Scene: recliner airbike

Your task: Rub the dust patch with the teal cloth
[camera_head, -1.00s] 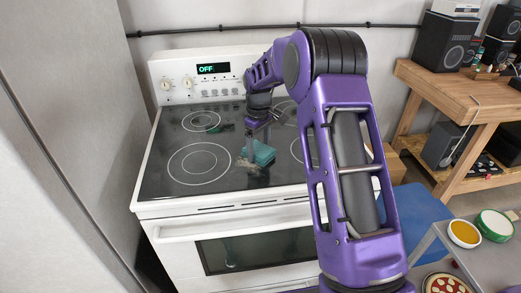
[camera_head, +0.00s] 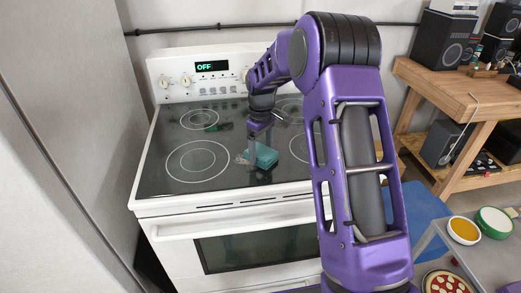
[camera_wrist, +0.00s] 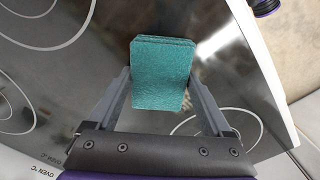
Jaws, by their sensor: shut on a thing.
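The teal cloth (camera_head: 264,157) is a folded, thick block on the black glass cooktop, near the front middle. It also fills the centre of the wrist view (camera_wrist: 161,75). My gripper (camera_head: 257,152) points down over the cooktop, and its two fingers (camera_wrist: 161,88) are shut on the cloth's sides. The cloth is at or very near the glass; exact contact cannot be told. A small greyish dust patch (camera_head: 241,159) shows just left of the cloth. Any dust under the cloth is hidden.
The white stove (camera_head: 170,205) has ringed burners and a back panel reading OFF. A tall grey panel stands close on the left. On the right are a wooden bench (camera_head: 450,85) with speakers, a blue stool (camera_head: 412,205) and a grey table (camera_head: 490,262) with bowls.

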